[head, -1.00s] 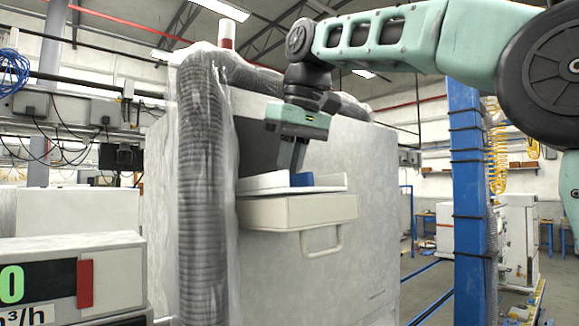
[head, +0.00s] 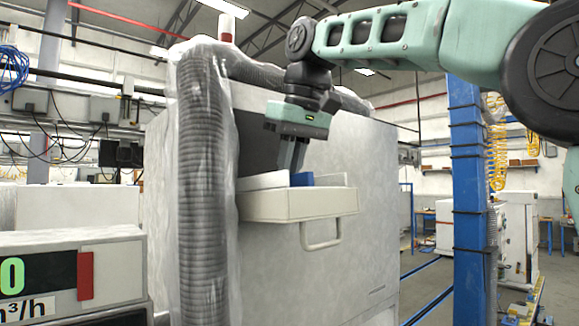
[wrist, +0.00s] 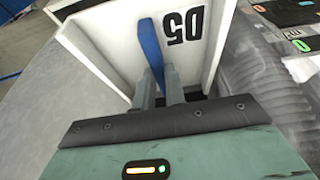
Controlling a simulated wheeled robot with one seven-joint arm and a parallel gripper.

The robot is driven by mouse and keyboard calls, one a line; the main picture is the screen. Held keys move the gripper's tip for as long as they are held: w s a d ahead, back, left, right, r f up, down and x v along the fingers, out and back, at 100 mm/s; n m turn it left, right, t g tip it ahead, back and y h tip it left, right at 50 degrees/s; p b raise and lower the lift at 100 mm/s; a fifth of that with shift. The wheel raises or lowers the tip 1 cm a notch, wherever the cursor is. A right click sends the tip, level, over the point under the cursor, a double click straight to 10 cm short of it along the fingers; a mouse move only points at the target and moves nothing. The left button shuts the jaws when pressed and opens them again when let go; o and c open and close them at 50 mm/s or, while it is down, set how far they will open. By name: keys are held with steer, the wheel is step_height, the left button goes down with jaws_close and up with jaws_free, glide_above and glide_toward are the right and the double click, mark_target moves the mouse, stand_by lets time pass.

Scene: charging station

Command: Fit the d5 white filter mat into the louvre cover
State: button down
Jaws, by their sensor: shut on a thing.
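The louvre cover (head: 300,206) is a cream, open-topped tray with a handle below it, on the front of the large pale cabinet. The white filter mat (wrist: 120,35) shows in the wrist view as a white panel with an upside-down black D5 and a blue strap (wrist: 151,45). My gripper (wrist: 160,80) is shut on the blue strap. In the head view my gripper (head: 291,168) points down over the cover's opening, and the blue strap also shows (head: 301,180). White edges show above the cover's front wall. The mat's lower part and its seating are hidden.
A plastic-wrapped ribbed hose (head: 203,190) stands close to the left of the cover. A blue post (head: 468,200) stands to the right. A meter box (head: 75,275) is at the lower left.

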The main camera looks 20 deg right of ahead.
steer(key=shift+s+f+b, duration=0.1)
steer(key=shift+f+b, duration=0.55)
steer(key=shift+f, duration=0.3)
steer(key=c, duration=1.4)
jaws_free()
steer(key=p+v, duration=0.6)
steer(key=v, duration=1.1)
steer(key=shift+r, duration=0.25)
